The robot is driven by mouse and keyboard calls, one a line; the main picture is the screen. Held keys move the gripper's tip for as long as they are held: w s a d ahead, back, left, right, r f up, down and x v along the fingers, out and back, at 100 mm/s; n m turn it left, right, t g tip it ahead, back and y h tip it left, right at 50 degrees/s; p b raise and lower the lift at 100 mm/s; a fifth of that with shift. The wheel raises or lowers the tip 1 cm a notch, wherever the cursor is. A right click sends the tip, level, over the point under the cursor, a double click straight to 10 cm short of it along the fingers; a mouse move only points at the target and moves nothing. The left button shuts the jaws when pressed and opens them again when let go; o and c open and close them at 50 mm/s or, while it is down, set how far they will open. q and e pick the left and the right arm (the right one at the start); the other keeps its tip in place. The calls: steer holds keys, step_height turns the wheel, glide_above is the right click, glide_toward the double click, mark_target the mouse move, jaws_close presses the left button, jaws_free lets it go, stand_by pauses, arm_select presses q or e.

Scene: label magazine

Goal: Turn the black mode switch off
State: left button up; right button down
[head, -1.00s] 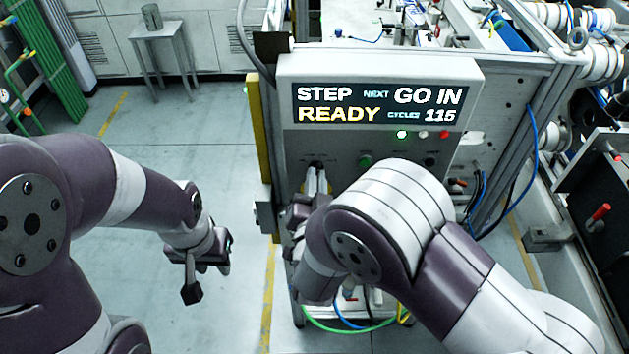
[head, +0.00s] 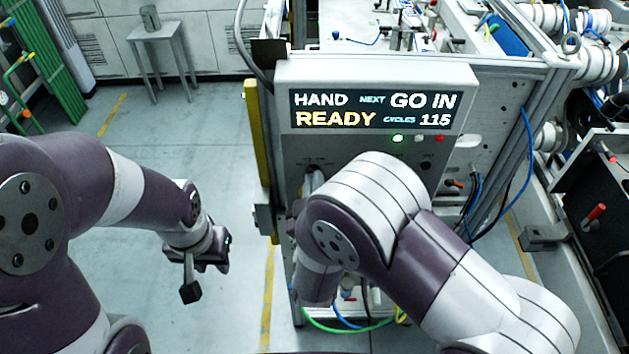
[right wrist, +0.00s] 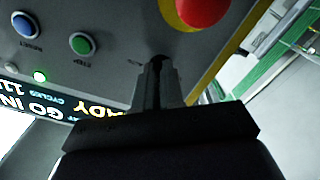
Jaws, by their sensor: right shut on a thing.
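The black mode switch (right wrist: 158,60) sits on the grey control panel (right wrist: 110,25). Only a dark bit of it shows in the right wrist view, at the tips of my right gripper (right wrist: 157,76). That gripper is shut on the switch, and its fingers hide most of it. In the head view my right arm covers most of the lower panel. The display (head: 375,110) reads HAND, NEXT GO IN, READY and CYCLES 115. My left gripper (head: 203,278) hangs over the floor left of the panel, touching nothing; its finger gap is unclear.
In the right wrist view a red mushroom button (right wrist: 203,8) on yellow is close to my fingers. A green button (right wrist: 82,43) and a blue button (right wrist: 25,25) are further left. A green lamp (head: 397,139) is lit under the display.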

steer(key=n, duration=0.1)
steer(key=n+p, duration=0.1)
steer(key=n, duration=0.1)
steer(key=shift+w+a+r+n, duration=0.1)
steer(key=shift+r+n, duration=0.2)
steer(key=shift+r, duration=0.05)
steer(key=shift+n+p, duration=0.5)
steer(key=shift+n, duration=1.1)
steer(key=c, duration=1.2)
jaws_free()
steer(key=shift+f, duration=0.1)
steer(key=shift+c, duration=0.2)
steer(key=shift+f, duration=0.1)
steer(key=shift+s, duration=0.2)
